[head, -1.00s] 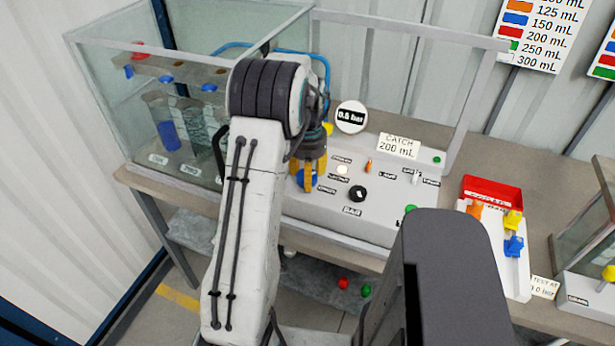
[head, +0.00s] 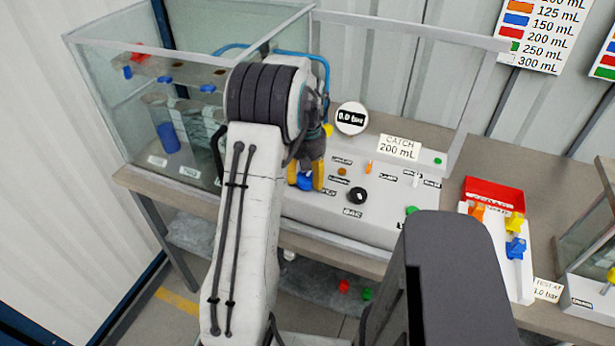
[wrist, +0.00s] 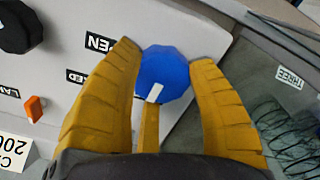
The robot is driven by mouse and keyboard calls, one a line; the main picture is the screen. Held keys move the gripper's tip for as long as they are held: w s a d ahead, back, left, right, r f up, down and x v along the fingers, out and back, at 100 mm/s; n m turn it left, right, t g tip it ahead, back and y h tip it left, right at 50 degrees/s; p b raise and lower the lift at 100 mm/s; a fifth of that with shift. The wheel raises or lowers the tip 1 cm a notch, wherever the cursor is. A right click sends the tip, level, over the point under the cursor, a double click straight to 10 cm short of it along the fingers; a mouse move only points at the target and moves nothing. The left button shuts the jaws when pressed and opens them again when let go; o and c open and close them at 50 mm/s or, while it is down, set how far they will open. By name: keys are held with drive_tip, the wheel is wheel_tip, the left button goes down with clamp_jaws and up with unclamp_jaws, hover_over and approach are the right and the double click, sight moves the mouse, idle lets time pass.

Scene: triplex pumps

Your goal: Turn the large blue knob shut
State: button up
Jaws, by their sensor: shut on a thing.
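The large blue knob (head: 304,182) is on the left part of the light grey panel (head: 385,222). In the wrist view the knob (wrist: 165,68) is faceted, with a white mark on its lower edge. My gripper (head: 306,180) has its yellow fingers around the knob. A label ending in "EN" (wrist: 100,43) and one ending in "ED" (wrist: 75,76) lie left of the knob, each partly hidden by a finger.
A round gauge (head: 351,118) reads 0.0 bar. A black knob (head: 357,196) is right of my gripper. A "CATCH 200 mL" card (head: 398,147) stands behind.

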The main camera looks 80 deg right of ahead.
sight(306, 175)
drive_tip(key=shift+w+d+r+n, duration=0.1)
drive_tip(key=shift+d+r+n, duration=0.05)
drive_tip(key=shift+d+n, duration=0.15)
idle(0.4)
drive_tip(key=o, duration=1)
drive_tip(key=shift+w, duration=0.15)
drive_tip(key=shift+o, duration=0.8)
drive_tip(key=shift+a, duration=0.15)
wheel_tip(306, 175, up, 12)
